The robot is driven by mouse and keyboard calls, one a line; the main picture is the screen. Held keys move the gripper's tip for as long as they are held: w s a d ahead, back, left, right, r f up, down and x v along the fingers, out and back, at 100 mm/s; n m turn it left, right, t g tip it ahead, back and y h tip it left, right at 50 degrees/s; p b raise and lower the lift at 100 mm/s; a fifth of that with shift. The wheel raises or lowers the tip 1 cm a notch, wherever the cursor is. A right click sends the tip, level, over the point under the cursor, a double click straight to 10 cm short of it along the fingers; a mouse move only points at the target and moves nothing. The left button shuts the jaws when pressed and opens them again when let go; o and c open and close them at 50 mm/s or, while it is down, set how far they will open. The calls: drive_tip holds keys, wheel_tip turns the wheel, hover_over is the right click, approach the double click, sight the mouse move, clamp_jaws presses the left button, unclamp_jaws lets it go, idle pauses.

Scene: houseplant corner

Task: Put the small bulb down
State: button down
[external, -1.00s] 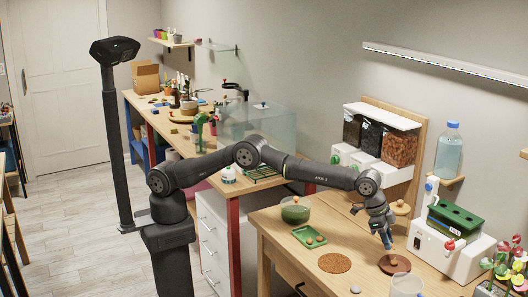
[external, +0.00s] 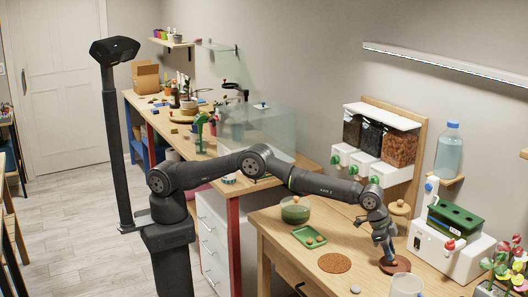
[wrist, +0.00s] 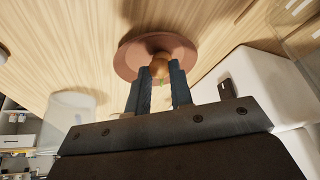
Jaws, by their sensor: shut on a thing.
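The small bulb (wrist: 160,68) is tan-brown and round with a bit of green. It sits between my gripper's two blue-grey fingers (wrist: 160,80) in the wrist view, and the fingers are shut on it. A round reddish-brown saucer (wrist: 128,58) lies right beyond the fingertips, behind the bulb. I cannot tell whether the bulb touches it. In the external view my gripper (external: 390,256) points down at the saucer (external: 402,268) on the wooden table, and the fingers hide the bulb there.
A green tray (external: 299,236) with small round bulbs and a round brown mat (external: 335,263) lie to the left. A clear cup (external: 406,286) stands in front of the saucer. A white machine (external: 440,252) stands close on the right. The table's front left is mostly clear.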

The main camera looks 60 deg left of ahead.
drive_tip(key=c, duration=1.3)
unclamp_jaws()
drive_tip(key=shift+r, duration=0.5)
drive_tip(key=v, duration=1.1)
drive_tip(key=shift+s+a+r, duration=0.1)
drive_tip(key=shift+a+r, duration=0.05)
drive_tip(key=x, duration=1.2)
drive_tip(key=shift+f, duration=0.25)
drive_tip(key=shift+r, duration=1.2)
